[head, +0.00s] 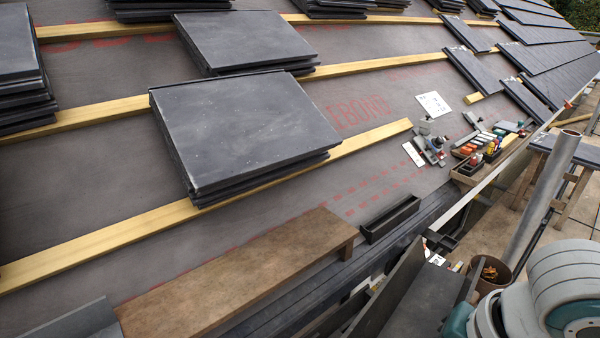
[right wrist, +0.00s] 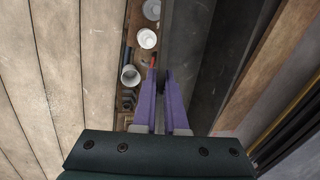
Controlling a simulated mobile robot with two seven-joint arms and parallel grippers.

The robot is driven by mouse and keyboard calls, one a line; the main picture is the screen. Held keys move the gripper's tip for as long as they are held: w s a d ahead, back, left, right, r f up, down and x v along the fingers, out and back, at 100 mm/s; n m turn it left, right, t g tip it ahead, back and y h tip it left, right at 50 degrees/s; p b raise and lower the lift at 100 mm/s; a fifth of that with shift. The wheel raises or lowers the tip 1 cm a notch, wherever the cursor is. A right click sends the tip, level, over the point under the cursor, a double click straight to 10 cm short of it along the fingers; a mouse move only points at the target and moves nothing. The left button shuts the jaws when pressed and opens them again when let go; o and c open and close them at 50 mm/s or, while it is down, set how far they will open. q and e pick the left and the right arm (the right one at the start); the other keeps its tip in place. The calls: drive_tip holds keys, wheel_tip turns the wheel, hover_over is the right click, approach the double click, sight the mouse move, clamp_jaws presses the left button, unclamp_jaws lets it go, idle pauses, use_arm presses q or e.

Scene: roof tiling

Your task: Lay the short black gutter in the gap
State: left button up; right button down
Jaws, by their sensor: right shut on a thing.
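My right gripper shows in the right wrist view (right wrist: 161,76), its purple fingers shut on the near edge of a long dark piece, which I take to be the short black gutter (right wrist: 185,45). In the head view the gutter (head: 432,300) looks like a wide dark channel at the lower right, beside the eaves. My right fingers are hidden there; only my arm shows in the corner. The gap in the eaves line is hard to make out behind the channel. My left gripper is not in view.
A brown plank (head: 245,272) and a small black trough (head: 390,218) lie near the eaves. Stacked slates (head: 240,130) rest on yellow battens (head: 370,138). A tool tray (head: 470,165) and a scaffold pole (head: 545,190) stand at right. Cups (right wrist: 147,38) sit beside the gripper.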

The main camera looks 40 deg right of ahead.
drive_tip(key=w+a+r+n+g, duration=0.1)
drive_tip(key=w+a+r+n, duration=0.2)
drive_tip(key=r, duration=0.7)
drive_tip(key=w+a+r+n+g+y, duration=0.1)
drive_tip(key=w+a+r+n, duration=0.2)
drive_tip(key=r, duration=0.8)
drive_tip(key=w+a+r+n+g+y, duration=0.1)
drive_tip(key=w+a+r+n, duration=0.2)
drive_tip(key=w+r+n, duration=0.4)
wheel_tip(320, 180, up, 4)
drive_tip(key=shift+f+n, duration=0.25)
drive_tip(key=shift+n, duration=0.85)
